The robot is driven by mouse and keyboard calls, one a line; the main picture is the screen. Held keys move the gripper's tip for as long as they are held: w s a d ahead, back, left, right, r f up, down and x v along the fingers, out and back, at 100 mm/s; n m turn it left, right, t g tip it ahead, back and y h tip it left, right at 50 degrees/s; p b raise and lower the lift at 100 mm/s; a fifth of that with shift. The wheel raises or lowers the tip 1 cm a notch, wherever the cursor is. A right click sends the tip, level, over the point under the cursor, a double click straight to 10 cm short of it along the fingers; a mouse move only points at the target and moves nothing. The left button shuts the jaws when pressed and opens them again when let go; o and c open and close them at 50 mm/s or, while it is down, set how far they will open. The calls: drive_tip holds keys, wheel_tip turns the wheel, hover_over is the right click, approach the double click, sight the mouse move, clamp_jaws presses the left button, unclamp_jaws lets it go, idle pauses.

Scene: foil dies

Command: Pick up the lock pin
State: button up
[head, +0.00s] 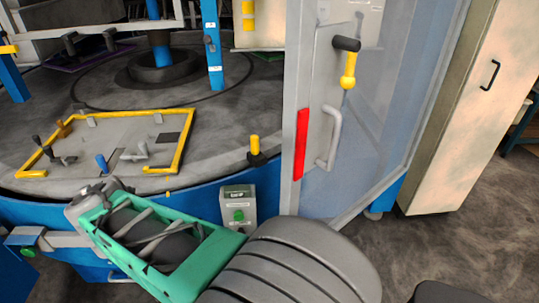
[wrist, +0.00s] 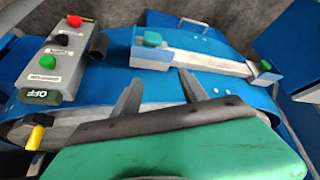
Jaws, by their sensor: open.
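I cannot tell for certain which thing is the lock pin. A small upright yellow cylinder on a dark base (head: 254,146) stands near the round table's front rim in the head view. A yellow handle with a black knob (head: 348,70) is on the door. A yellow piece with a dark end (wrist: 38,134) shows at the left of the wrist view; I cannot tell whether it is one of these. My gripper (head: 92,190) is by the blue front rim, left of the upright cylinder. In the wrist view my gripper (wrist: 160,78) has its fingers apart with nothing between them.
The round table carries a yellow-edged plate (head: 110,145) with several small parts. A control box (head: 238,206) is on the blue front; its colored buttons show in the wrist view (wrist: 55,62). A grey bar with green knobs (wrist: 215,58) lies beyond my fingers. A glass door (head: 365,140) stands right.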

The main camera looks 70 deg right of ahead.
drive_tip(key=d+m+h, duration=0.3)
drive_tip(key=d+m, duration=0.2)
drive_tip(key=d, duration=0.8)
drive_tip(key=m+g+h, duration=0.6)
drive_tip(key=m+h, duration=0.1)
approach(252, 147)
drive_tip(key=x, duration=0.4)
drive_tip(key=shift+s+d+f, duration=0.1)
drive_tip(key=shift+s+d, duration=0.1)
drive_tip(key=p+x, duration=0.2)
drive_tip(key=x, duration=0.4)
drive_tip(key=shift+d, duration=0.25)
drive_tip(key=shift+d+f, duration=0.25)
drive_tip(key=shift+d, duration=0.1)
drive_tip(key=shift+c, duration=0.5)
clamp_jaws()
